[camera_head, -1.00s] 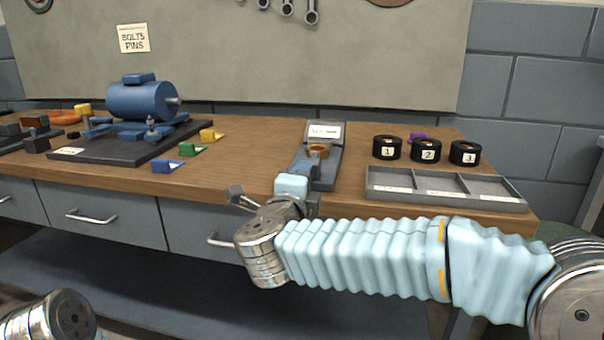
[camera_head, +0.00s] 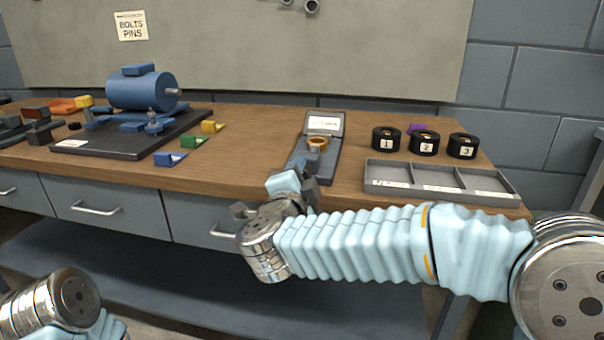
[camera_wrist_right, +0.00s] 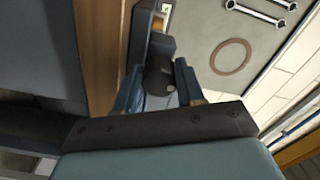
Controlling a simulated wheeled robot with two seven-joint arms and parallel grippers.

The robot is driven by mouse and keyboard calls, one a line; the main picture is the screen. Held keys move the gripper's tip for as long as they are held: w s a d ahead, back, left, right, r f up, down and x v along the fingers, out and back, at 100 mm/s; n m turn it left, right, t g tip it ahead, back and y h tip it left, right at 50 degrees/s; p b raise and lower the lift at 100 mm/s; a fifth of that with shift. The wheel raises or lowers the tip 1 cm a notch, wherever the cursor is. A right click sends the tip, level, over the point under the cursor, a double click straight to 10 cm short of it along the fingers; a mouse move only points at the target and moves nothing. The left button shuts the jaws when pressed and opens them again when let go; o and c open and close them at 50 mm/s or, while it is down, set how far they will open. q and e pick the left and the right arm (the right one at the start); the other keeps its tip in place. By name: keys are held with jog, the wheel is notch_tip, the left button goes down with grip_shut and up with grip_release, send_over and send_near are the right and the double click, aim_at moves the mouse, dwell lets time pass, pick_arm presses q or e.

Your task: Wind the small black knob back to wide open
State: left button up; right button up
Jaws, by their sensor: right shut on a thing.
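The small black knob (camera_wrist_right: 158,76) shows in the right wrist view as a dark rounded piece between the two fingers. My right gripper (camera_wrist_right: 158,88) is shut on it. In the head view, my right gripper (camera_head: 300,180) is at the near end of a grey fixture (camera_head: 329,155) with a brass ring (camera_head: 317,143) and a white label. The knob is hidden there behind the wrist and fingers. How far the knob is turned cannot be told. Part of my left arm shows at the lower left, but its gripper is out of view.
A grey three-compartment tray (camera_head: 440,182) lies right of the fixture, with several black numbered cylinders (camera_head: 386,139) behind it. A blue motor (camera_head: 142,92) on a dark base plate (camera_head: 130,140) stands left. Coloured blocks (camera_head: 190,141) lie between. Drawers line the bench front.

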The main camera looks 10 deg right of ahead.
jog(key=o, duration=1)
jog(key=shift+o, duration=0.2)
jog(key=b+v, duration=0.2)
jog(key=v, duration=1.2)
jog(key=shift+w, duration=0.1)
